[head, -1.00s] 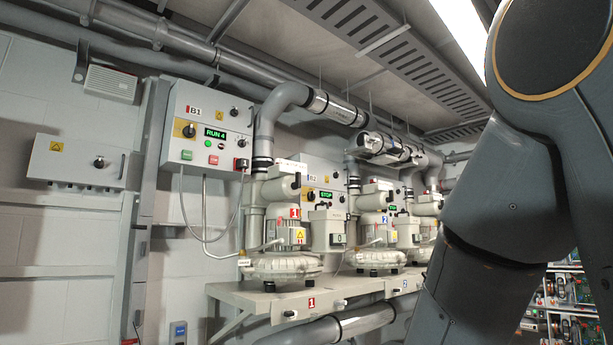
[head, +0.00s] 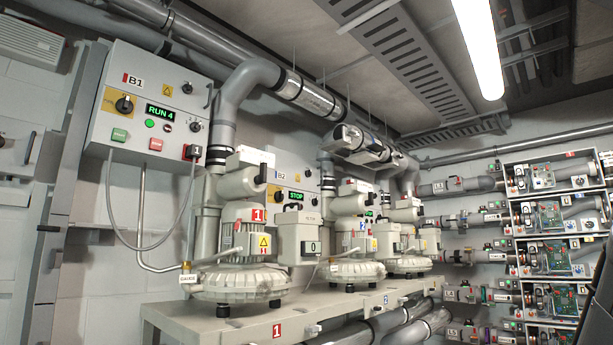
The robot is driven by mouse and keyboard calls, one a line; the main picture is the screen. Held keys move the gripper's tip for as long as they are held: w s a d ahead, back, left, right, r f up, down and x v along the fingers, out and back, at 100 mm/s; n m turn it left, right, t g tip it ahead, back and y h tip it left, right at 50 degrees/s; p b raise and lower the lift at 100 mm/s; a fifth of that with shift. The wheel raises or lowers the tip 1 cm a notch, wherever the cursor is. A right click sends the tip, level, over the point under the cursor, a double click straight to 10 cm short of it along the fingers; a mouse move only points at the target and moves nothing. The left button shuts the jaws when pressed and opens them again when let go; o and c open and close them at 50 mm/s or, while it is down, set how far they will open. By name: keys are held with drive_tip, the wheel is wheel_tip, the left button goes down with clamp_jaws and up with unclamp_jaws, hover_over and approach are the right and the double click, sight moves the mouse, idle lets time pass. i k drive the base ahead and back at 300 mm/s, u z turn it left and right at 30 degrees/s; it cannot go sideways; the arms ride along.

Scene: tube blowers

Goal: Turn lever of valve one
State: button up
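Blower one (head: 240,250) stands on the shelf, with a red "1" label on its motor. Above it, on the grey pipe, is a pale valve body (head: 238,183). A black lever-like handle (head: 262,173) sticks up at its right side. I cannot read a valve number on it. A grey box (head: 299,239) showing "0", with a dark handle on top, stands right of the motor. My gripper is not in view; only a dark part of my arm shows at the lower right edge.
Control panel B1 (head: 155,108) hangs at the left and reads "RUN 4". Panel B2 (head: 294,180) reads "STOP". Blower two (head: 352,240) and a third blower stand farther along the shelf (head: 215,328). A rack (head: 555,225) of clear-fronted units stands at the right.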

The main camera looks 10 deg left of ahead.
sight(262, 179)
drive_tip(key=z, duration=0.05)
drive_tip(key=i, duration=0.65)
drive_tip(key=u, duration=0.8)
drive_tip(key=i, duration=0.5)
drive_tip(key=u, duration=0.55)
